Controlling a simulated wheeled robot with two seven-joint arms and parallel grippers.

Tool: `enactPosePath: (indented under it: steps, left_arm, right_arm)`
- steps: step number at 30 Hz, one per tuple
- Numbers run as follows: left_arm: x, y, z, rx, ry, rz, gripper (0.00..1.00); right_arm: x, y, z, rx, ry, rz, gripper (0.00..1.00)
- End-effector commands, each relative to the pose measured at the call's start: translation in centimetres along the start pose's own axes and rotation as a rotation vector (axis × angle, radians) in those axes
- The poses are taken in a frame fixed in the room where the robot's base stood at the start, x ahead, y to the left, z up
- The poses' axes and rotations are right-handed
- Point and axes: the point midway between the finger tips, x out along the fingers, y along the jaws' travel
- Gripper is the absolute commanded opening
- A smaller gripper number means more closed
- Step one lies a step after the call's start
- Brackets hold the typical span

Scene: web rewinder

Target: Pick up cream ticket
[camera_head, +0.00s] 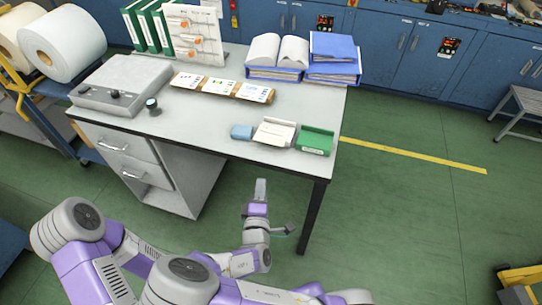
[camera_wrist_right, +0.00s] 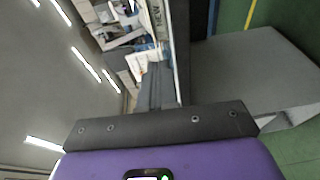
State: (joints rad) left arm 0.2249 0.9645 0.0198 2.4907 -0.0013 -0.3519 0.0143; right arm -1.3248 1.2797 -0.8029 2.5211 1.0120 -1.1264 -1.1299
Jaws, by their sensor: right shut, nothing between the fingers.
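A cream sheet (camera_head: 275,132), which looks like the cream ticket, lies at the front edge of the grey desk (camera_head: 215,130), between a small blue block (camera_head: 241,132) and a green tray (camera_head: 315,140). Whether it is one ticket or a stack is too small to tell. My right gripper (camera_head: 261,184) is in front of the desk, apart from the sheet and nearer to me. Its fingers are shut and empty, and they also show in the right wrist view (camera_wrist_right: 156,84). I do not see my left gripper.
A board with several cards (camera_head: 222,87) lies mid-desk. A grey device (camera_head: 120,85) with a dark knob (camera_head: 152,106) is at the left. Blue binders (camera_head: 333,58) and an open book (camera_head: 277,51) stand at the back.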

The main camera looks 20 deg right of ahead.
Motion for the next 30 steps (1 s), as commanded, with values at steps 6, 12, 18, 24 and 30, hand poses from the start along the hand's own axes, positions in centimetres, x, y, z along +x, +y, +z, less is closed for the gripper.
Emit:
enactPosePath:
  steps: [6,12,18,24,30]
  left_arm:
    - [0.4,-0.1,0.0,0.000,0.000,0.000,0.00]
    - [1.1,-0.4,-0.1,0.000,0.000,0.000,0.00]
    - [1.9,-0.7,-0.1,0.000,0.000,0.000,0.00]
    - [2.6,-1.0,-0.1,0.000,0.000,0.000,0.00]
    - [2.8,-1.0,-0.1,0.000,0.000,0.000,0.00]
  right_arm:
    - [1.2,1.1,-0.4,-0.015,0.005,0.045,0.00]
    - [5.2,1.1,-0.3,-0.014,0.003,0.043,0.00]
    - [9.5,1.2,-0.4,-0.013,0.006,0.042,0.00]
    - [11.7,1.3,1.4,-0.014,0.005,0.040,0.00]
    - [12.6,1.5,2.3,-0.015,0.008,0.040,0.00]
